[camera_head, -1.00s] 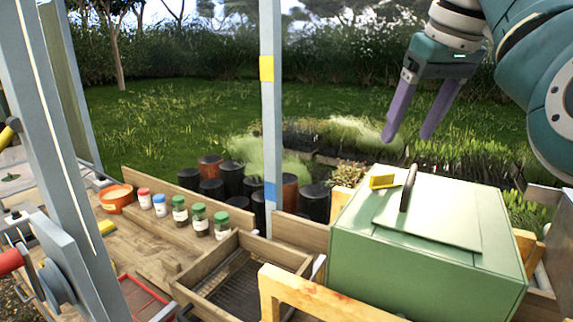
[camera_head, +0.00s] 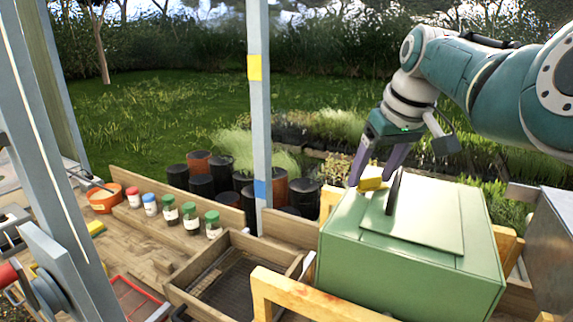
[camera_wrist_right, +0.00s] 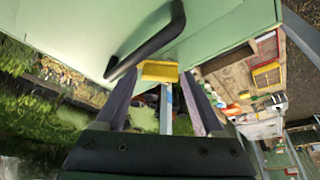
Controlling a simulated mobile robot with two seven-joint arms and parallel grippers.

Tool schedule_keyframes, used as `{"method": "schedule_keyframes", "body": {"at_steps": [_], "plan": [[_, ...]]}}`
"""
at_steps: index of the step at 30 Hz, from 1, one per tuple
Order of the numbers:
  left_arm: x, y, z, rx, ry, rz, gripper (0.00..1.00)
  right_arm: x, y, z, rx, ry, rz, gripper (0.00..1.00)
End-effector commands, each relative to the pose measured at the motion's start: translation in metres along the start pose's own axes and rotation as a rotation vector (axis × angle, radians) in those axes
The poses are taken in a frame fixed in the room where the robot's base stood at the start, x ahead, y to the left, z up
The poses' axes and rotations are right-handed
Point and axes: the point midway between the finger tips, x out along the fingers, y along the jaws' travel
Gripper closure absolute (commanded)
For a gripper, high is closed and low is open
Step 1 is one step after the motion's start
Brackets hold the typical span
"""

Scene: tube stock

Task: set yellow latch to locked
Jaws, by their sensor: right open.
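The yellow latch (camera_head: 371,184) sits at the far left edge of the green box's top (camera_head: 420,225), beside a dark upright handle (camera_head: 394,192). My right gripper (camera_head: 370,178) is open at the latch, with its purple fingers pointing down. In the right wrist view, the yellow latch (camera_wrist_right: 160,71) lies between and just beyond the tips of the open fingers (camera_wrist_right: 162,84). I cannot tell whether a finger touches it. The dark handle (camera_wrist_right: 147,45) crosses the green panel close by. My left gripper does not show.
A blue-grey post (camera_head: 259,120) stands left of the box. Several capped jars (camera_head: 190,217) and an orange pot (camera_head: 105,198) stand on the wooden bench at left.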

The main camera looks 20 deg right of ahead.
Motion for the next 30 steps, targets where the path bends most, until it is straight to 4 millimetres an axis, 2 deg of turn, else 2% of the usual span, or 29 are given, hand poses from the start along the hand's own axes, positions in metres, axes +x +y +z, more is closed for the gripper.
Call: {"method": "schedule_keyframes", "body": {"at_steps": [7,24,30], "plan": [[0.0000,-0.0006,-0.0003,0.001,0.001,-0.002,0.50,0.0000,0.0002,-0.0002,0.000,0.000,0.000,0.32],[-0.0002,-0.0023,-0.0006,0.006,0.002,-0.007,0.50,-0.0002,-0.0001,0.0000,-0.001,0.000,0.000,0.96],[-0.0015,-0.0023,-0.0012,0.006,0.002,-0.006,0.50,-0.0006,-0.0002,-0.0001,0.008,-0.001,0.004,0.98]]}}
